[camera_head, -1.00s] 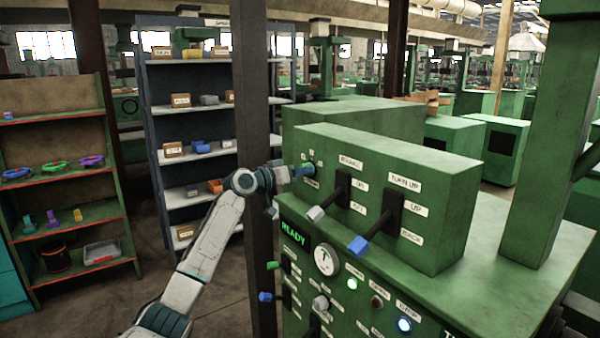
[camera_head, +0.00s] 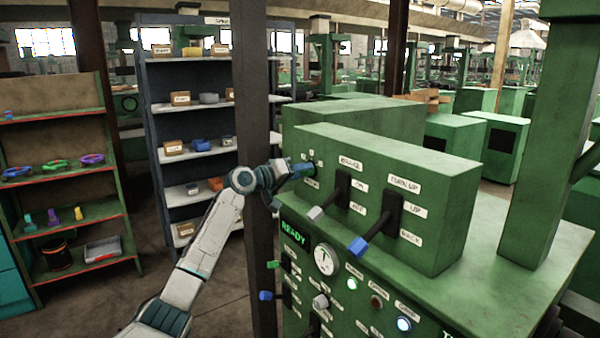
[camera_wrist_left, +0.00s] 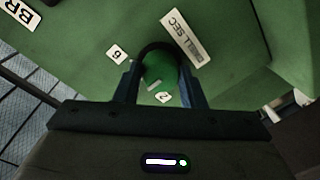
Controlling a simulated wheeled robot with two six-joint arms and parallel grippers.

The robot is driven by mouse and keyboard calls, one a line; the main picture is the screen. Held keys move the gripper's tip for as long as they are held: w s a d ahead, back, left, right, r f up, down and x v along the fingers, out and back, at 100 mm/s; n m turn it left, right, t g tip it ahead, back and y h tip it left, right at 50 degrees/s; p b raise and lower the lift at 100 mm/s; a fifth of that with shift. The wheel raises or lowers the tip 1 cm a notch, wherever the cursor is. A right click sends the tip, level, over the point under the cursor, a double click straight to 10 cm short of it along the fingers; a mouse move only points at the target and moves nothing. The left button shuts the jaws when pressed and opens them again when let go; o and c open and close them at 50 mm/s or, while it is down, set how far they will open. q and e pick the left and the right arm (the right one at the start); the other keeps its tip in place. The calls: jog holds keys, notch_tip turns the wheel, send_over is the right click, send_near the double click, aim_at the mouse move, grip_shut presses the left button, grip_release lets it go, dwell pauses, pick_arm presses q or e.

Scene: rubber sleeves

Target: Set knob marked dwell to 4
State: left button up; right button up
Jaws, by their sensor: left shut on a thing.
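The dwell knob shows in the left wrist view as a round green knob (camera_wrist_left: 160,66) on a green panel. A short white mark sits on its lower edge. A "DWELL SEC" label (camera_wrist_left: 182,38) is at its upper right, a "6" label (camera_wrist_left: 117,55) at its left and a "2" label (camera_wrist_left: 164,97) below it. No "4" label shows; my finger or gripper body may cover that spot. My left gripper (camera_head: 303,168) reaches the panel's left end in the head view. Its fingers (camera_wrist_left: 158,75) are shut on the knob, one on each side. My right gripper is not seen.
Two levers with grey (camera_head: 316,213) and blue (camera_head: 358,245) ends stick out to the right of my left gripper. A dark post (camera_head: 252,130) stands just behind my left wrist. More switches and lamps sit on the lower panel (camera_head: 340,305).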

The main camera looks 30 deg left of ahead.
pick_arm(q)
jog(key=o, duration=1)
jog(key=shift+b+v, duration=2.6)
jog(key=shift+v, duration=2.85)
jog(key=shift+f, duration=0.1)
